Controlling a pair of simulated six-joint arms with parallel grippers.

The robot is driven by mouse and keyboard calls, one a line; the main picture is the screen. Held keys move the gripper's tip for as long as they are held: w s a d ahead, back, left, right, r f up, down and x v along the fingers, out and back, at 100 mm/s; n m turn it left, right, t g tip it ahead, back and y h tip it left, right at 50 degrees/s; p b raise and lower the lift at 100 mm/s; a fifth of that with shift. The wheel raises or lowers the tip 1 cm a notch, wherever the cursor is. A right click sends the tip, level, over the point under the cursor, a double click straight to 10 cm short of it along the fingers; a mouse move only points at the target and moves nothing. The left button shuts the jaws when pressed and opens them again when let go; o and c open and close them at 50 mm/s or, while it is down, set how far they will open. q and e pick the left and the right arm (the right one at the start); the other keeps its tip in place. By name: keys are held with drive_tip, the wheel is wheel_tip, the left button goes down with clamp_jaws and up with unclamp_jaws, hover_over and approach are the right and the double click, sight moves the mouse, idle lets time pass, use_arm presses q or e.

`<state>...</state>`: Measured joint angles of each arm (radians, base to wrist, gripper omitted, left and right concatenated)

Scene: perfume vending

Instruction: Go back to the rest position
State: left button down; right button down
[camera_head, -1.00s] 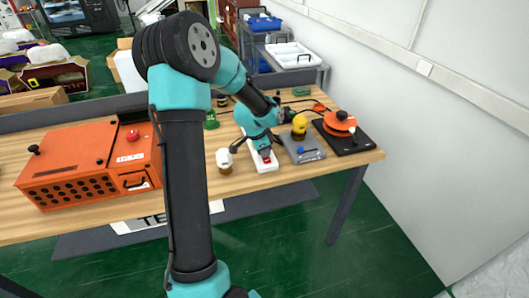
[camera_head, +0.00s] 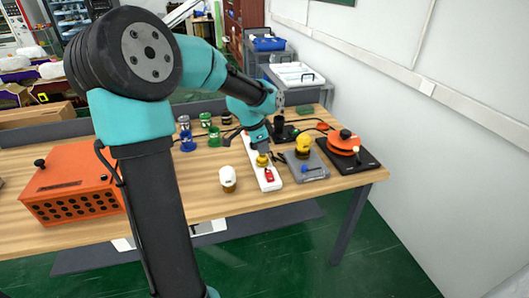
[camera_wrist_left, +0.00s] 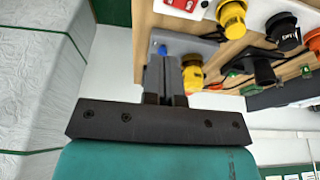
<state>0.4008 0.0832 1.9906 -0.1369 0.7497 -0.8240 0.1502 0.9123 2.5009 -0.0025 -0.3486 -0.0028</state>
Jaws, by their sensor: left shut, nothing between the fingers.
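My left arm rises in the foreground and bends right over the table in the head view. My right gripper is not in view.
A white wall (camera_head: 430,130) lies beyond.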

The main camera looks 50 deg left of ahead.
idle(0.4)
use_arm(q)
drive_tip(key=shift+n+h, duration=0.5)
drive_tip(key=shift+n, duration=0.3)
drive_tip(key=w+d+f, duration=0.1)
drive_tip(key=d+f, duration=0.1)
drive_tip(key=f, duration=0.2)
drive_tip(key=w+d+f, duration=0.1)
drive_tip(key=d+f, duration=0.2)
drive_tip(key=f, duration=0.1)
drive_tip(key=w+d+f, duration=0.1)
drive_tip(key=d+f, duration=0.1)
drive_tip(key=f, duration=0.2)
drive_tip(key=shift+w+d+f, duration=0.2)
drive_tip(key=shift+w+d, duration=0.05)
drive_tip(key=shift+d, duration=0.05)
drive_tip(key=s+d+f+n+g, duration=0.1)
drive_tip(key=s+d+f, duration=0.4)
drive_tip(key=d+f, duration=0.6)
drive_tip(key=s+d+f+n+g+h, duration=0.1)
drive_tip(key=s+d+f+n, duration=0.3)
drive_tip(key=d+f, duration=0.6)
wheel_tip(320, 180, down, 4)
drive_tip(key=shift+s+d+n, duration=0.3)
drive_tip(key=shift+s+d, duration=0.05)
drive_tip(key=shift+s, duration=0.8)
drive_tip(key=shift+w, duration=0.1)
